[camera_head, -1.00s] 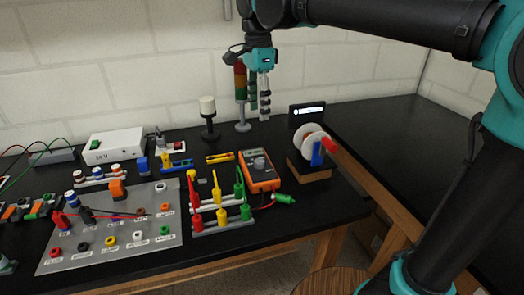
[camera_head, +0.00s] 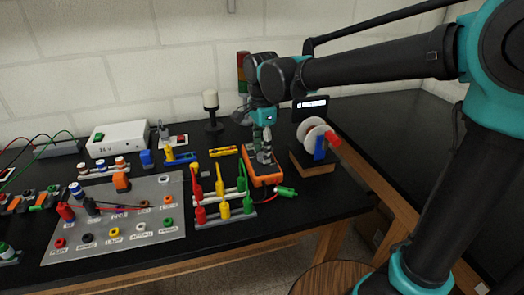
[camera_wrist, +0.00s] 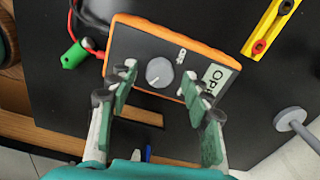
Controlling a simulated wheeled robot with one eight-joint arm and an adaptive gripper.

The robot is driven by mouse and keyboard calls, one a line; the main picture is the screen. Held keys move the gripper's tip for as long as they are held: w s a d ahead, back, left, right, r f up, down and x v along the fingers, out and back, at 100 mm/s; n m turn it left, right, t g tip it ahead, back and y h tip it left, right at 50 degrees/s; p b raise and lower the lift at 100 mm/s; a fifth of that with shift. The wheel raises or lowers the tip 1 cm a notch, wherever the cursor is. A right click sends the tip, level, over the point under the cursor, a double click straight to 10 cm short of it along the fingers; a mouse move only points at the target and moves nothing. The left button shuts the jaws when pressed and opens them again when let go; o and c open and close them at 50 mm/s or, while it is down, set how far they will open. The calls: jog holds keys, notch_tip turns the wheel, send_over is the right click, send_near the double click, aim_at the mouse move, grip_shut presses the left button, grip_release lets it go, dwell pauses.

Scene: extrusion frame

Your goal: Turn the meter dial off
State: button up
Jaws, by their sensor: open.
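The orange-edged meter (camera_head: 266,179) lies on the black bench, and my gripper (camera_head: 263,158) is right over it in the head view, hiding most of its face. In the wrist view the meter (camera_wrist: 120,40) shows a dark face with a round grey dial (camera_wrist: 159,72), a small white switch-like mark and a pale display reading "Op". My gripper (camera_wrist: 160,90) is open, with one finger on each side of the dial and the dial between and a little beyond the tips. I cannot tell whether the fingers touch the meter.
A rack of red, yellow and green clips (camera_head: 224,207) stands left of the meter. A white spool on a wooden block (camera_head: 312,160) stands close on its right. A green plug (camera_head: 287,192) on a red lead lies in front. The signal tower (camera_head: 243,75) is behind my arm.

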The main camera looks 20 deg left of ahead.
jog(key=shift+f, duration=0.3)
jog(key=shift+c, duration=0.6)
grip_shut()
